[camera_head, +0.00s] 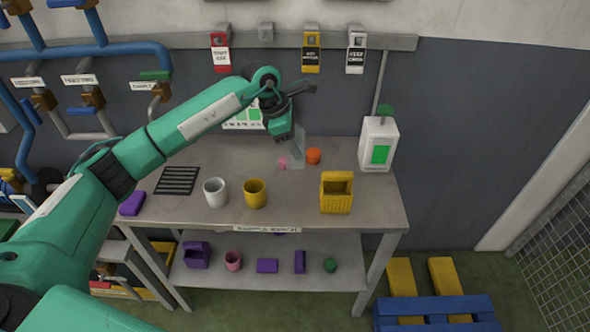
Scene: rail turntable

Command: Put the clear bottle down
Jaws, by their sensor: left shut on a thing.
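The clear bottle (298,151) is pale and see-through, at the back of the steel bench (345,222). My left gripper (285,138) reaches over the bench from the left, points down and is shut on the bottle. The gripper hides part of the bottle. I cannot tell whether the bottle's base touches the bench top. My right gripper is not in view.
White (215,193) and yellow (255,194) cups, a black grate (178,181), a yellow bin (336,196) and a white dispenser (377,145) stand around. The middle bench top is clear.

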